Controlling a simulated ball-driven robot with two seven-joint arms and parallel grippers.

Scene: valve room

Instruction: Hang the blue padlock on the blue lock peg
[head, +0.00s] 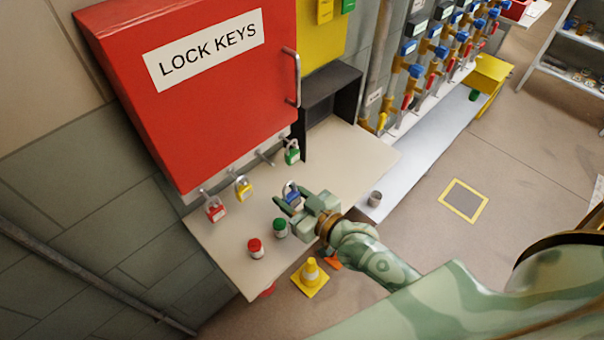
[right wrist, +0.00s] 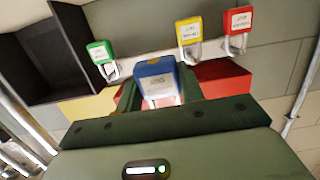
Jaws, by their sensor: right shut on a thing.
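The blue padlock (head: 292,198) is between the fingers of my right gripper (head: 290,203), which is shut on it above the pale shelf. Its shackle points up in the head view. In the right wrist view the blue padlock (right wrist: 155,80) shows between the fingers (right wrist: 153,95). A bare grey peg (head: 265,158) sticks out below the red cabinet, between the yellow and green padlocks. I cannot make out any blue mark on it. The held padlock is apart from this peg, lower and nearer the camera. My left gripper is not in view.
A red padlock (head: 215,209), a yellow padlock (head: 242,188) and a green padlock (head: 292,153) hang beneath the red LOCK KEYS cabinet (head: 190,90). A red-capped jar (head: 256,249) and a green-capped jar (head: 280,229) stand on the shelf (head: 345,160) near my gripper.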

